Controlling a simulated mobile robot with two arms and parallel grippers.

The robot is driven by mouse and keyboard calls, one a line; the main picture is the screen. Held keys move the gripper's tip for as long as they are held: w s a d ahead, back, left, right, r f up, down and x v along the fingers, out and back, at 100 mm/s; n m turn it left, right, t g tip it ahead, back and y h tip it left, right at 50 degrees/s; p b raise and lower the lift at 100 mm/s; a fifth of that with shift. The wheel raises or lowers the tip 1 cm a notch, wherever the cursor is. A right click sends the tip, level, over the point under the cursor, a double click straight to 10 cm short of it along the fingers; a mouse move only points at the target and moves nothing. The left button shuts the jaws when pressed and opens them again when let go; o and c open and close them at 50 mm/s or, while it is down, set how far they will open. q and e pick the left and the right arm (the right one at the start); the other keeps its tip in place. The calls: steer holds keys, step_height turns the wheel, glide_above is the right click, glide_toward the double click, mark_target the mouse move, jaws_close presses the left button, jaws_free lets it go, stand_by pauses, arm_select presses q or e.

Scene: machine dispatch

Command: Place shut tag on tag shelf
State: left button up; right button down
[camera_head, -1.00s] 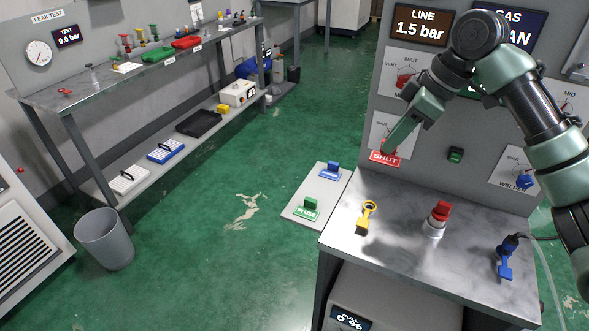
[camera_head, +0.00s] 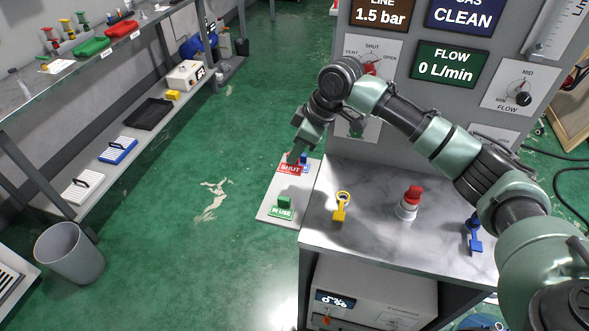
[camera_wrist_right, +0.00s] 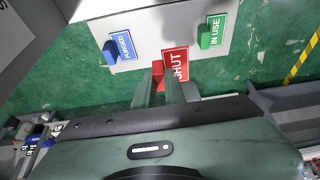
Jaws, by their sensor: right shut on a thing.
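The red shut tag (camera_head: 290,168) is held by my right gripper (camera_head: 294,156), which is shut on it. It also shows in the right wrist view (camera_wrist_right: 176,64), between the fingertips (camera_wrist_right: 167,88). The tag shelf (camera_head: 268,210) is a pale grey plate beside the bench; it also shows in the wrist view (camera_wrist_right: 165,22). A green IN USE tag (camera_head: 284,207) stands at its near end. A blue tag (camera_head: 304,160), reading PURGED in the wrist view (camera_wrist_right: 120,47), stands at the other end. The shut tag appears over the shelf between them; whether it touches is unclear. My left gripper is out of view.
The bench (camera_head: 355,245) carries a yellow ring-ended part (camera_head: 341,206), a red-capped valve (camera_head: 409,203) and a blue valve handle (camera_head: 474,235). The grey panel (camera_head: 350,120) rises behind. A bin (camera_head: 70,255) and a long workbench stand left, with open green floor between.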

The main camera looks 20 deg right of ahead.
step_height(320, 180, down, 7)
steer(key=shift+r+p, duration=0.15)
steer(key=shift+p, duration=0.35)
steer(key=shift+f, duration=0.4)
steer(key=c, duration=1.5)
jaws_free()
steer(key=shift+f, duration=0.1)
steer(key=b+v, duration=0.1)
steer(key=v, duration=1.1)
steer(key=shift+b, duration=0.4)
